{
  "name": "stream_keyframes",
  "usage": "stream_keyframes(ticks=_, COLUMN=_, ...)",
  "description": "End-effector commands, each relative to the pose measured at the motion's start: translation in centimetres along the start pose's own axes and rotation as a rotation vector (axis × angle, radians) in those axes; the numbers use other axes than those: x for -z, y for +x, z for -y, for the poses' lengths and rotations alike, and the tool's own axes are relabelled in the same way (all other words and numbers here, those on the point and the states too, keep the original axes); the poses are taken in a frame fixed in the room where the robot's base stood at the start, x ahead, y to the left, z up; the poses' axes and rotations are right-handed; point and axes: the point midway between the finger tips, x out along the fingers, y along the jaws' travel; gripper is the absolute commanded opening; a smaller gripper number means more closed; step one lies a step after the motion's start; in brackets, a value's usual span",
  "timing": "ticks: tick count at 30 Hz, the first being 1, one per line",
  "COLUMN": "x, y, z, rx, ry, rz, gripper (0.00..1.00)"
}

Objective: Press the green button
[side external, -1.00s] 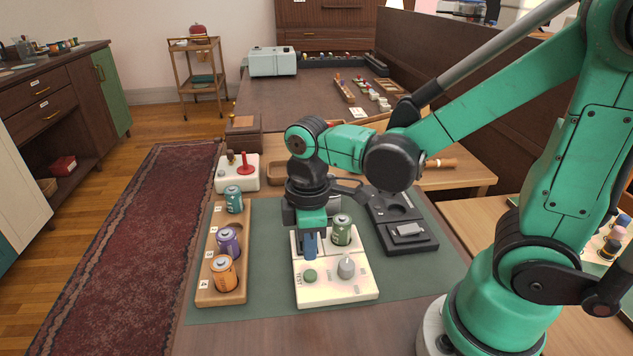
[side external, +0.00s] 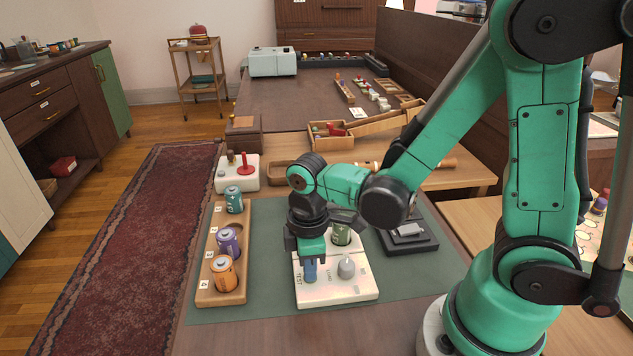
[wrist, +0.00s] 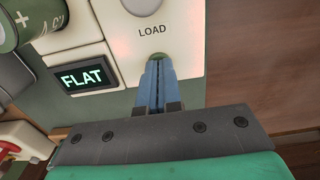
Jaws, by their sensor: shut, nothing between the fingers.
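The green button is on the cream-coloured panel (side external: 345,292). In the wrist view only a green sliver of the button (wrist: 157,56) shows at the tips of my fingers. In the side view my fingers hide it. My gripper (side external: 310,279) is shut and empty, pointing down, with its blue fingers over the button's spot; it also shows in the wrist view (wrist: 157,65). The tips look at or very near the button; I cannot tell whether it is pushed in. A lit display reading "FLAT" (wrist: 82,77) is beside the fingers in the wrist view.
A green battery (side external: 341,234) and a grey knob (side external: 346,267) are on the panel close to my gripper. A wooden rack (side external: 222,297) with three batteries stands to the left. A black device (side external: 410,240) lies to the right. The green mat (side external: 265,275) between rack and panel is clear.

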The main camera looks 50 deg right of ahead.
Motion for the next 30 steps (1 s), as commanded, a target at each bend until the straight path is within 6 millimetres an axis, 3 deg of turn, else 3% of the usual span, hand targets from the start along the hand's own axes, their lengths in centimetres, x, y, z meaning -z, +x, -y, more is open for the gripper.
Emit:
stream_keyframes(ticks=5, x=0.0, y=1.1, z=0.0, rx=-0.004, ry=0.000, rz=-0.005, gripper=0.00)
stream_keyframes(ticks=17, x=0.1, y=1.0, z=-0.1, rx=-0.006, ry=0.000, rz=-0.007, gripper=0.00)
stream_keyframes(ticks=23, x=0.1, y=-0.2, z=-0.1, rx=-0.006, ry=0.000, rz=-0.007, gripper=0.00)
stream_keyframes(ticks=30, x=0.1, y=-2.9, z=-0.1, rx=-0.003, ry=0.000, rz=-0.003, gripper=0.00)
